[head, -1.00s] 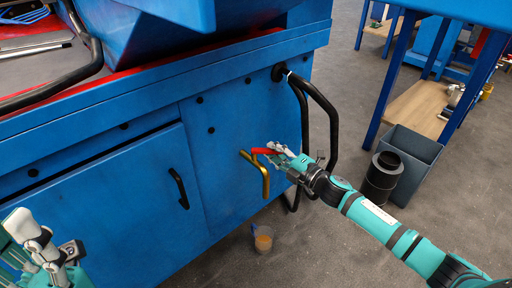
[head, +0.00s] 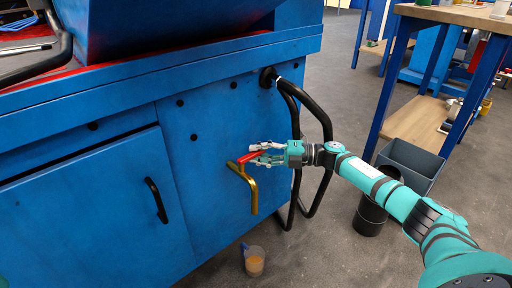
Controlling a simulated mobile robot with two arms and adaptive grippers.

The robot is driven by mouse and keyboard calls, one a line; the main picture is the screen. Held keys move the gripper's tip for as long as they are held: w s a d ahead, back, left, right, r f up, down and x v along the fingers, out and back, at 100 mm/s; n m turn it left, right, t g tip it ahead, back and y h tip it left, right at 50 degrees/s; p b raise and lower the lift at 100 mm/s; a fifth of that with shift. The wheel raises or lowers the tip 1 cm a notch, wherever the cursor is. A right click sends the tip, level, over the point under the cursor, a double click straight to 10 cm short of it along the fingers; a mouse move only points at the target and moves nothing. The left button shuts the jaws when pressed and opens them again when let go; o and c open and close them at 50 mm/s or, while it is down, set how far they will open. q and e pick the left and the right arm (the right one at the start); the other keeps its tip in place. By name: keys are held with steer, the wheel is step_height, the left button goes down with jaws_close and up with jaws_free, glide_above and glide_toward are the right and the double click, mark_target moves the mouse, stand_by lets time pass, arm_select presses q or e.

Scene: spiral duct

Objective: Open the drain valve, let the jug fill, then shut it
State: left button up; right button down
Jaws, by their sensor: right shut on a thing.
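The drain valve is a brass pipe (head: 252,190) on the blue cabinet's front, with its spout bent downward. Its red lever (head: 248,157) points right, slightly upward in the picture. My right gripper (head: 262,156) is shut on the red lever, and its fingers hide the lever's outer end. The clear jug (head: 255,262) stands on the floor below the spout, with an orange-brown liquid in it. I cannot make out a stream between spout and jug. My left gripper is out of view.
The blue cabinet (head: 80,215) has a black door handle (head: 156,200). Black hoses (head: 325,125) hang right of the valve. A grey bin (head: 412,162) and a black cylinder (head: 370,215) stand on the floor near a workbench (head: 465,15). The floor around the jug is clear.

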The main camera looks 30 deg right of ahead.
steer(key=shift+w+a+y, duration=0.1)
steer(key=shift+y, duration=0.2)
steer(key=shift+r+n+g, duration=0.1)
steer(key=shift+n+g, duration=0.2)
steer(key=c, duration=1.3)
jaws_free()
steer(key=v, duration=1.2)
